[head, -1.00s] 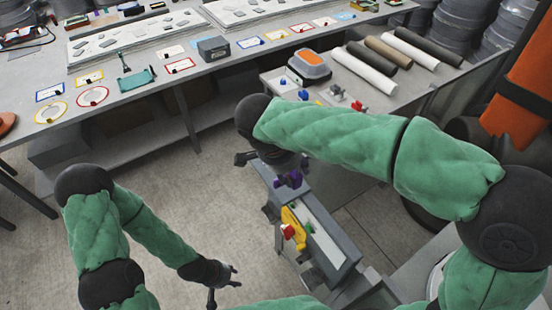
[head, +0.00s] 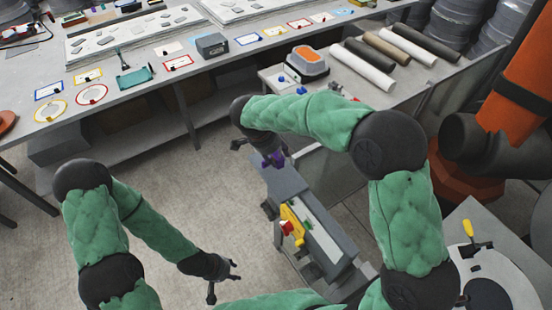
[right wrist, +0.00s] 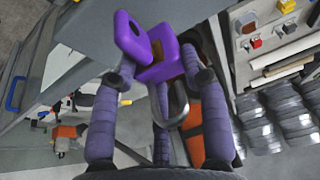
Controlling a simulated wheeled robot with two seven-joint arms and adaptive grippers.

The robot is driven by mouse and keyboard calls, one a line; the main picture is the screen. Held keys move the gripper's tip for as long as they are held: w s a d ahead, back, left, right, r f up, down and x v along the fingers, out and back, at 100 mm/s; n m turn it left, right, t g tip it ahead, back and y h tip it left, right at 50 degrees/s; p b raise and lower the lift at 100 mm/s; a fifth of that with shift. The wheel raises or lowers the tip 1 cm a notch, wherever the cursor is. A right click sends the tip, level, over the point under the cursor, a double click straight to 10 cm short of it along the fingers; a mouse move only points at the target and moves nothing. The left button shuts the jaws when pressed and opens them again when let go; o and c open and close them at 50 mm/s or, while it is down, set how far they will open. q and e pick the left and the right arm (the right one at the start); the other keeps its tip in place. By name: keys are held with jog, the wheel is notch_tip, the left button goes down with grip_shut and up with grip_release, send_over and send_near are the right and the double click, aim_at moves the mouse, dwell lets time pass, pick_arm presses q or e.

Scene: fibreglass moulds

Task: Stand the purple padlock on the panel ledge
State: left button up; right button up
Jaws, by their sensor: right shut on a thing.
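The purple padlock (head: 274,159) is in my right gripper (head: 262,150), above the far end of the grey panel. In the right wrist view the padlock (right wrist: 158,55) sits between the fingertips of the gripper (right wrist: 163,72), with its metal shackle pointing back toward the palm. The grey panel (head: 322,240) stands below, with a yellow part and a red knob on its face. Its grey top at the far end (head: 283,180) lies just below the padlock; I cannot tell whether they touch. My left gripper (head: 224,283) is open and empty, left of the panel.
A long grey workbench (head: 150,90) with trays and coloured cards runs along the back. A side table holds a grey and orange box (head: 307,62) and several rolls (head: 385,57). An orange machine (head: 520,95) stands at right. Floor left of the panel is clear.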

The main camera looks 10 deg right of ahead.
aim_at(274, 158)
jog(key=shift+w+f+p, duration=0.1)
jog(key=shift+f+p, duration=0.25)
jog(key=shift+f, duration=1.2)
jog(key=shift+f, duration=0.1)
jog(key=o, duration=1.3)
jog(key=shift+c, duration=0.2)
jog(key=shift+a+r, duration=0.15)
jog(key=shift+r, duration=0.35)
jog(key=v, duration=1.1)
jog(key=shift+r+b, duration=0.1)
jog(key=shift+b, duration=0.3)
